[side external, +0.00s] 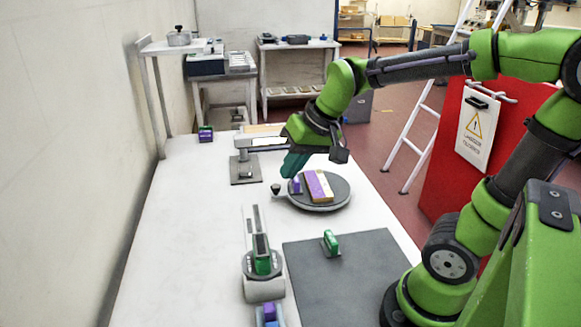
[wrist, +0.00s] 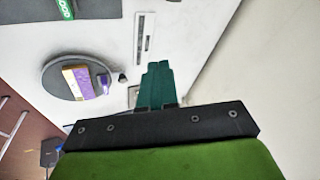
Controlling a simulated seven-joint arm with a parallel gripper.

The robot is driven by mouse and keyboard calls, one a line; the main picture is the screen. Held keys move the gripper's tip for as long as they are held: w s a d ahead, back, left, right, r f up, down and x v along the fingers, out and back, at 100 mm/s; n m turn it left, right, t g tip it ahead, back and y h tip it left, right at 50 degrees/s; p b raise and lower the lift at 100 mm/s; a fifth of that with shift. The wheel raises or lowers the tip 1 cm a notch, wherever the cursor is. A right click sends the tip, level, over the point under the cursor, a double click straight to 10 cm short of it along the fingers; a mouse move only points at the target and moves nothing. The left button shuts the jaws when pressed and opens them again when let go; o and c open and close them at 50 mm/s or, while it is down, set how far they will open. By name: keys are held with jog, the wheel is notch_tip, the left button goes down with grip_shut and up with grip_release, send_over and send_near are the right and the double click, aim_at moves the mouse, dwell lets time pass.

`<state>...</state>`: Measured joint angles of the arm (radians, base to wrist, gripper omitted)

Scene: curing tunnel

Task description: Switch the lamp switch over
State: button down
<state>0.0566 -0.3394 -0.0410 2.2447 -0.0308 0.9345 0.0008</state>
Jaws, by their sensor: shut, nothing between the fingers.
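My gripper (side external: 292,166) has teal fingers pointing down above the table, behind the round turntable and right of a grey stand (side external: 246,170) with a flat horizontal arm. In the wrist view my gripper (wrist: 158,70) is shut and empty, its fingertips side by side. I cannot clearly make out the lamp switch. A small pale part with a dark edge (wrist: 132,95) shows just left of the fingers in the wrist view, partly hidden. A dark knob (side external: 276,189) stands at the left edge of the turntable; it also shows in the wrist view (wrist: 122,77).
The grey turntable (side external: 335,201) carries a purple-and-yellow block (side external: 319,187) and a small purple piece. A slotted track device (side external: 262,262) stands in front. A green block (side external: 331,242) sits on a dark mat (side external: 350,280).

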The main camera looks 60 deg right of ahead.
jog(key=w+d+f+m+g+h, duration=0.1)
jog(key=w+d, duration=0.3)
jog(key=w, duration=0.3)
jog(key=w+d+f+m+g, duration=0.1)
jog(key=w+d, duration=0.3)
jog(key=w, duration=0.4)
jog(key=m+h, duration=0.2)
send_over(243, 174)
jog(key=s+a, duration=0.2)
jog(key=s, duration=0.1)
jog(key=shift+f, duration=3.25)
jog(key=x, duration=0.8)
jog(key=s+x, duration=0.1)
jog(key=x, duration=0.3)
jog(key=shift+f, duration=0.75)
